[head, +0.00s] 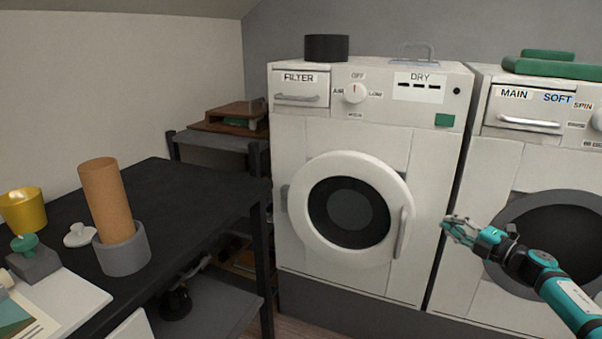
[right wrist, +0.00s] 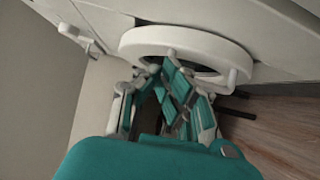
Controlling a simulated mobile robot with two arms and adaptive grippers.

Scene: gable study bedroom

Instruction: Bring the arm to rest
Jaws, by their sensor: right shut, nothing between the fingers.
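My right arm (head: 567,298), teal and dark, comes in from the lower right in the head view. Its right gripper (head: 447,226) is shut and empty, held in front of the gap between the two machines. In the right wrist view the fingers (right wrist: 168,75) point toward a white machine with a round door ring (right wrist: 185,42). I cannot tell whether the fingers touch anything. My left gripper is not in view.
The dryer (head: 290,160) has its round door (head: 400,190) closed. A washer (head: 480,180) stands to its right. A dark table (head: 160,190) at left holds a grey cup (head: 122,255) with a brown cylinder (head: 103,195) and a yellow pot (head: 24,210).

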